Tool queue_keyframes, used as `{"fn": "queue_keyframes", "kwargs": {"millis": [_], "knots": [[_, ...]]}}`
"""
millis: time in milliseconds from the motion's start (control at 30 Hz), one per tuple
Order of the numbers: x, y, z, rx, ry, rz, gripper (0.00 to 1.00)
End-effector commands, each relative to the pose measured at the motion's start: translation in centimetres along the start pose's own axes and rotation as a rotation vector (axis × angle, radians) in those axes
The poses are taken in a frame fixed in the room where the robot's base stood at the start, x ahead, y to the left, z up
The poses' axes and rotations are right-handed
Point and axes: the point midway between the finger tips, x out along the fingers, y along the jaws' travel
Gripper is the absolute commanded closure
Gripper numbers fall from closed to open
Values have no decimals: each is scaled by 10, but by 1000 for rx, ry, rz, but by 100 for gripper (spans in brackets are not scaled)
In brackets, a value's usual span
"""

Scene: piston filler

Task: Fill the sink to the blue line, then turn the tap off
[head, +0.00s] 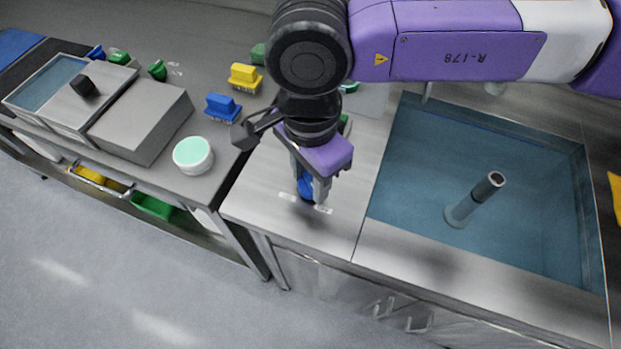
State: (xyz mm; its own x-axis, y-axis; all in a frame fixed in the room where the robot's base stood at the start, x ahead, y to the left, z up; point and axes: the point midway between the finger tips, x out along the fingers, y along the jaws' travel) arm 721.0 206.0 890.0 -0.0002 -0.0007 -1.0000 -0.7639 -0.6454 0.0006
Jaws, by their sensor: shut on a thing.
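The sink (405,250) is at the right, with bluish water (420,170) in it. A grey standpipe (475,198) rises from the water. A thin blue line (500,124) shows faintly along the far wall; I cannot tell exactly how the water stands against it. A small pale spout-like part (426,93) shows at the sink's far left edge; the tap's handle is not clear, and my arm covers much of that area. My gripper (310,195) is over the steel counter left of the sink, shut on a blue object (305,185), mostly hidden between the fingers.
A lower bench at the left holds a round tub with a mint top (193,154), a grey box (140,125), a blue brush (222,107), a yellow brush (244,77) and several green pieces. Coloured bins (152,206) sit below. Floor at the front left is clear.

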Motion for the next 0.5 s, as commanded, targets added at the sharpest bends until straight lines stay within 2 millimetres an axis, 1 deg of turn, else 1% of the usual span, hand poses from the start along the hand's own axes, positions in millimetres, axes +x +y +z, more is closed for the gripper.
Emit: {"fn": "queue_keyframes", "kwargs": {"millis": [467, 500], "knots": [[-2, 0, 2, -16, -3, -2, 100], [-2, 0, 2, -15, -3, -2, 57]]}}
